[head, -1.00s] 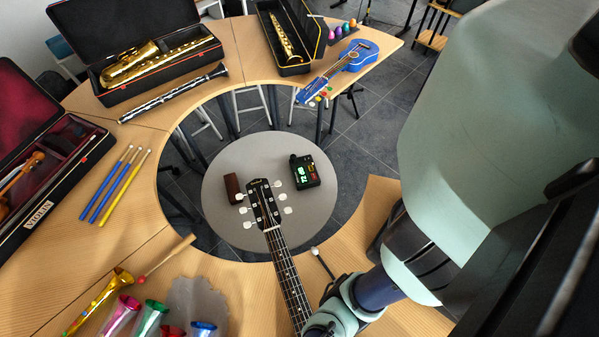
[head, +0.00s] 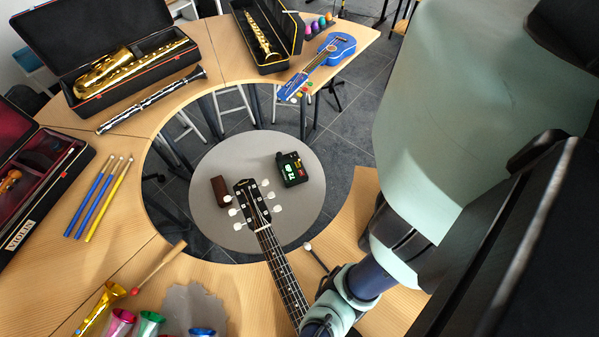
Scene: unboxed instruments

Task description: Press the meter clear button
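The meter (head: 292,169) is a small black box with a lit green display. It sits on the round grey table (head: 230,160) in the middle of the head view, right of the guitar headstock. Its clear button is too small to make out. My arm comes down the right side of the view, and its wrist links show at the bottom edge. My gripper is not visible; it lies out of frame or hidden.
A guitar (head: 268,238) reaches over the grey table's near edge beside a brown block (head: 221,191). A curved wooden table (head: 130,190) surrounds it, holding a violin case (head: 60,200), a saxophone case (head: 110,75), a clarinet (head: 150,100), a blue ukulele (head: 334,48) and drumsticks (head: 100,200).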

